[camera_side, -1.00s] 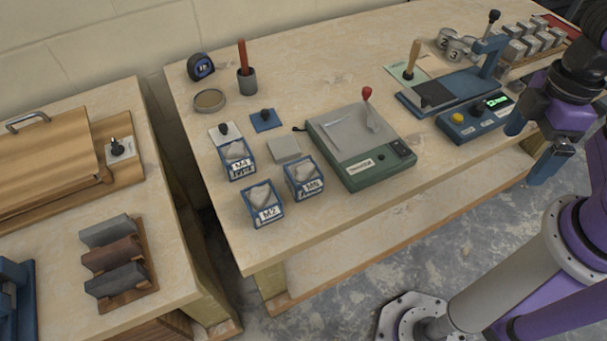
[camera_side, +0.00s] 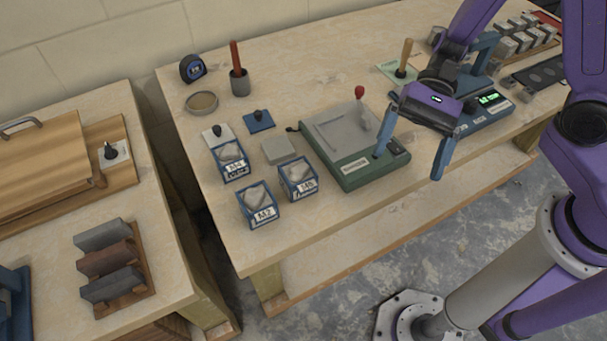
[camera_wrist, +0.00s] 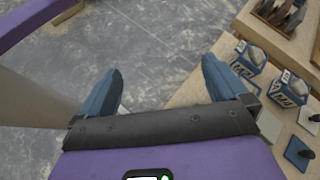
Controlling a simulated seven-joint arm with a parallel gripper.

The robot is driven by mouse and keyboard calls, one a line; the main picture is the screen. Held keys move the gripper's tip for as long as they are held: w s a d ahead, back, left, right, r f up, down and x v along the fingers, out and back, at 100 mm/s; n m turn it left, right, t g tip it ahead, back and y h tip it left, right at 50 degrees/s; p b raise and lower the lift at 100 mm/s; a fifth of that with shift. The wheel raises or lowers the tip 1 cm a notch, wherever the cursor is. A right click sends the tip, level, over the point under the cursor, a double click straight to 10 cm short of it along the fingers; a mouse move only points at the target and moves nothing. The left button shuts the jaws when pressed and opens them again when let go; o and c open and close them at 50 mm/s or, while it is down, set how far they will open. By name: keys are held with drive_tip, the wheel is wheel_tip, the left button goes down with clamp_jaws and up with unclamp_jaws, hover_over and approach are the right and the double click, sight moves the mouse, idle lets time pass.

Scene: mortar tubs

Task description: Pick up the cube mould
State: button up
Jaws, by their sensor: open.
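I cannot tell for certain which thing is the cube mould; no piece is clearly marked as it. Three blue-framed tubs with pale lumpy contents stand on the bench: the M4 tub (camera_side: 232,163), the M2 tub (camera_side: 259,207) and the M6 tub (camera_side: 297,180). Two tubs also show at the right of the wrist view (camera_wrist: 252,62). My gripper (camera_side: 409,167) is open and empty, its blue fingers pointing down by the front right corner of a green device (camera_side: 362,172). In the wrist view, only grey floor shows between the fingers (camera_wrist: 163,65).
The green device has a red knob. Behind my gripper are a blue-based device with a green display (camera_side: 488,101) and several grey blocks (camera_side: 520,38). A side bench at left holds a rack of three bars (camera_side: 110,262) and a partly cropped blue object (camera_side: 14,295). Bench front is clear.

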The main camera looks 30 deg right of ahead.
sight(301, 174)
drive_tip(key=w+f+m+t+y, duration=0.1)
drive_tip(key=w+m+t, duration=0.1)
drive_tip(key=w+m, duration=0.1)
drive_tip(key=w+f+m+t+y, duration=0.1)
drive_tip(key=w+f+m+t, duration=0.1)
drive_tip(key=w+m, duration=0.2)
drive_tip(key=w+a+f+m+t+y, duration=0.1)
drive_tip(key=w+m+t, duration=0.1)
drive_tip(key=w, duration=0.3)
drive_tip(key=shift+f+m+t+y, duration=0.2)
drive_tip(key=shift+m+t+y, duration=0.2)
drive_tip(key=shift+m, duration=0.4)
drive_tip(key=x, duration=1.2)
drive_tip(key=shift+s+d+f+x, duration=0.1)
drive_tip(key=shift+f+x, duration=0.05)
drive_tip(key=shift+x, duration=0.7)
drive_tip(key=shift+s+d+f+x, duration=0.1)
drive_tip(key=shift+f+x, duration=0.1)
drive_tip(key=shift+x, duration=0.7)
drive_tip(key=shift+f+x, duration=0.15)
drive_tip(key=shift+x, duration=0.7)
drive_tip(key=c, duration=1)
drive_tip(key=shift+c, duration=0.2)
drive_tip(key=shift+r, duration=0.1)
